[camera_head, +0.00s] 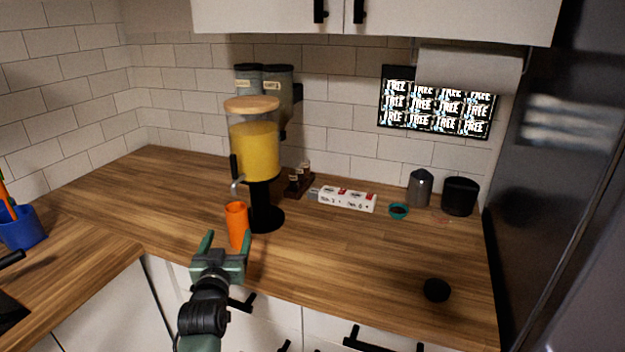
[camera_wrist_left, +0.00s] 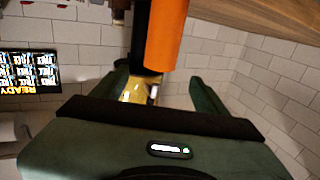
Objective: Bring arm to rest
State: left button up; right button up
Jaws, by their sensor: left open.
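My left gripper (camera_head: 226,243) is open over the front part of the wooden counter, just in front of an orange cup (camera_head: 237,224). The cup stands upright near the spout of a juice dispenser (camera_head: 254,150) filled with yellow liquid. In the left wrist view my left gripper (camera_wrist_left: 160,82) has its two green fingers spread with nothing held between them. The orange cup (camera_wrist_left: 167,35) shows past the fingertips, and that view is turned over. Whether a finger touches the cup is hard to tell. My right gripper is in neither view.
A white box (camera_head: 347,199), a small teal bowl (camera_head: 398,211), a grey metal pot (camera_head: 420,188) and a black canister (camera_head: 460,196) stand at the back right. A black round object (camera_head: 436,290) lies near the front edge. A blue holder (camera_head: 22,230) is far left. The middle right counter is clear.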

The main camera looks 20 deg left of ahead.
pick_arm(q)
jog(key=s+d+f+m+g+h, duration=0.2)
jog(key=s+d+f+g, duration=0.15)
jog(key=s+f, duration=0.25)
jog(key=s+d+f+m+g+h, duration=0.1)
jog(key=s+d+f+g+h, duration=0.1)
jog(key=s+d+f, duration=0.4)
jog(key=s+d+f+m+g, duration=0.1)
jog(key=s+d+f+g, duration=0.15)
jog(key=s, duration=0.55)
jog(key=s+d+f+m+g+h, duration=0.1)
jog(key=s+d+f+g, duration=0.15)
jog(key=s, duration=0.65)
jog(key=s+d+f+g, duration=0.2)
jog(key=s+f+g, duration=0.1)
jog(key=s, duration=0.5)
notch_tip(320, 180, down, 27)
jog(key=s+g, duration=0.2)
jog(key=s+a+f, duration=0.2)
jog(key=s+f, duration=1.2)
jog(key=s, duration=0.2)
jog(key=shift+s+a+f+m+g, duration=0.15)
jog(key=shift+a+f+m+g, duration=0.05)
jog(key=shift+a+m+g, duration=0.2)
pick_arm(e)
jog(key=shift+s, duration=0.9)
